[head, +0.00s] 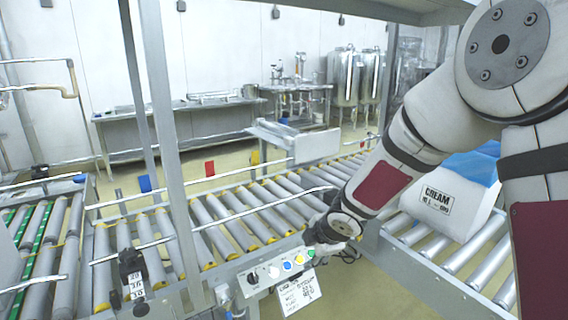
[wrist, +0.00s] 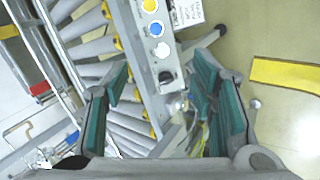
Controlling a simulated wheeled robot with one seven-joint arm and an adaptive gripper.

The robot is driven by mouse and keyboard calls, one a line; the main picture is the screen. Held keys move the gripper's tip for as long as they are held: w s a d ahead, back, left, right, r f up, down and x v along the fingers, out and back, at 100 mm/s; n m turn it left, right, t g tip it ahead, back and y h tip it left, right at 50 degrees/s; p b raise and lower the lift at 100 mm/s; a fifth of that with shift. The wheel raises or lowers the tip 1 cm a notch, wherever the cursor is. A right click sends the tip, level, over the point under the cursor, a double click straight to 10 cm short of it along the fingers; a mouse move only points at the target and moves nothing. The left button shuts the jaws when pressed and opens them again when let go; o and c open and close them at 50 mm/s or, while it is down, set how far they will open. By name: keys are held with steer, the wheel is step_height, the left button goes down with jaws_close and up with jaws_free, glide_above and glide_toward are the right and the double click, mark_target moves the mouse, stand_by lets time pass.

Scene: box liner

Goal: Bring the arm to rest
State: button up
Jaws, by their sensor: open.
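My arm reaches in from the right in the head view, and its end, my gripper (head: 333,232), hangs beside a control box with coloured buttons (head: 285,265). The fingers are hardly visible there. In the wrist view my gripper (wrist: 165,78) is open, its green pads wide apart with nothing held between them. The control box (wrist: 150,35) and part of the roller conveyor lie beyond the fingers. I cannot tell how far the fingers are from the box.
A roller conveyor (head: 240,222) runs across the middle. A white carton marked CREAM with a blue liner (head: 450,205) stands on rollers at the right, partly behind my arm. A metal upright (head: 168,130) rises at the left. Open floor (wrist: 285,130) shows at the wrist view's right.

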steer(key=s+d+r+m+g+h, duration=0.2)
steer(key=s+d+r+m+h, duration=0.3)
steer(key=s+d+r+m, duration=0.9)
steer(key=s+a+r+m+g+y, duration=0.15)
steer(key=s+m+g, duration=0.45)
steer(key=s, duration=2.4)
step_height(320, 180, up, 20)
steer(key=m+t+p, duration=0.1)
steer(key=t+p, duration=0.4)
steer(key=p, duration=1.3)
steer(key=shift+w+f+y, duration=0.15)
steer(key=shift+w+y, duration=0.25)
steer(key=shift+y, duration=0.05)
